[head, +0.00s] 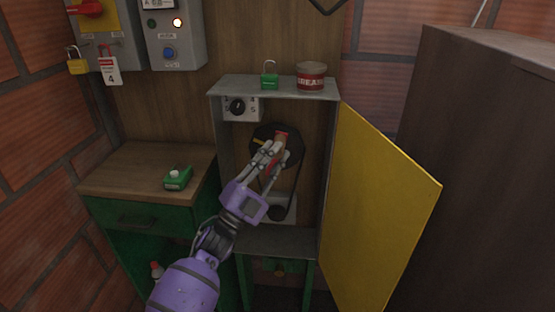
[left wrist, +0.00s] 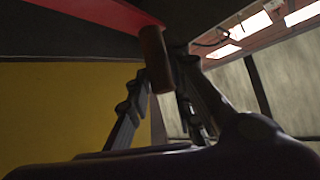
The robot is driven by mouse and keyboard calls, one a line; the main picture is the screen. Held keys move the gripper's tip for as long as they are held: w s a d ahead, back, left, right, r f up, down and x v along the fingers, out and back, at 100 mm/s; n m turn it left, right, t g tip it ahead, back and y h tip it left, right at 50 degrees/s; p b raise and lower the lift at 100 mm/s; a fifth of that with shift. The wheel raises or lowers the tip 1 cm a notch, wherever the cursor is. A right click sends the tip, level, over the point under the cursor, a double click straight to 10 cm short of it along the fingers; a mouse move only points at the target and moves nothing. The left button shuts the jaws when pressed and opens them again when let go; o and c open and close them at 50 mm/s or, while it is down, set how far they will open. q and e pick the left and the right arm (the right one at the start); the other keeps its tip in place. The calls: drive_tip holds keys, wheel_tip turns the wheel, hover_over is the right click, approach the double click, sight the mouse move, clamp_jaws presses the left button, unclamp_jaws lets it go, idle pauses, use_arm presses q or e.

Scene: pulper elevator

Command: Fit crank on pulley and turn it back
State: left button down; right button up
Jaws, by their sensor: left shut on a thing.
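The pulley (head: 263,133) is a dark disc inside the open grey cabinet, with a belt running down to a smaller lower wheel. The crank (head: 282,135) has a red arm and a brown grip, and lies across the front of the pulley. My left gripper (head: 273,155) is in front of the pulley, its fingers closed around the brown grip. In the left wrist view the brown grip (left wrist: 155,60) shows between the fingers, with the red arm (left wrist: 90,14) above it. The gripper hides part of the pulley, and I cannot tell whether the crank is seated on its hub.
The yellow cabinet door (head: 380,210) stands open on the right. A green padlock (head: 269,81) and a grease tin (head: 311,77) stand on the cabinet top. A rotary switch (head: 238,106) is above the pulley. A green drawer bench (head: 150,165) is at left.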

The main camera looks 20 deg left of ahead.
idle(0.3)
use_arm(q)
drive_tip(key=shift+s+a+n+t+y+b, duration=0.1)
drive_tip(key=shift+a+n+t+y+b, duration=0.15)
drive_tip(key=shift+n+t+y+b, duration=0.25)
drive_tip(key=shift+s+a+r+n+t+y, duration=0.1)
drive_tip(key=shift+a+n+t+y, duration=0.15)
drive_tip(key=shift+n+y, duration=0.25)
drive_tip(key=shift+s+a+r+n+t+y, duration=0.1)
drive_tip(key=shift+a+n+t+y, duration=0.15)
drive_tip(key=shift+n, duration=0.35)
use_arm(e)
drive_tip(key=shift+s+d+f, duration=0.1)
drive_tip(key=shift+s+f, duration=0.8)
drive_tip(key=shift+s, duration=0.05)
use_arm(q)
drive_tip(key=shift+f, duration=0.1)
use_arm(e)
drive_tip(key=shift+w, duration=0.25)
use_arm(q)
drive_tip(key=n+y+b, duration=0.1)
drive_tip(key=n+y, duration=0.1)
drive_tip(key=a+n+t+y, duration=0.1)
drive_tip(key=shift+s+a+n+t+y+b, duration=0.2)
drive_tip(key=shift+n+t+y+b, duration=0.1)
drive_tip(key=shift+n+y+b, duration=0.1)
use_arm(e)
drive_tip(key=shift+s+f, duration=0.1)
drive_tip(key=shift+f, duration=0.5)
drive_tip(key=shift+s, duration=0.15)
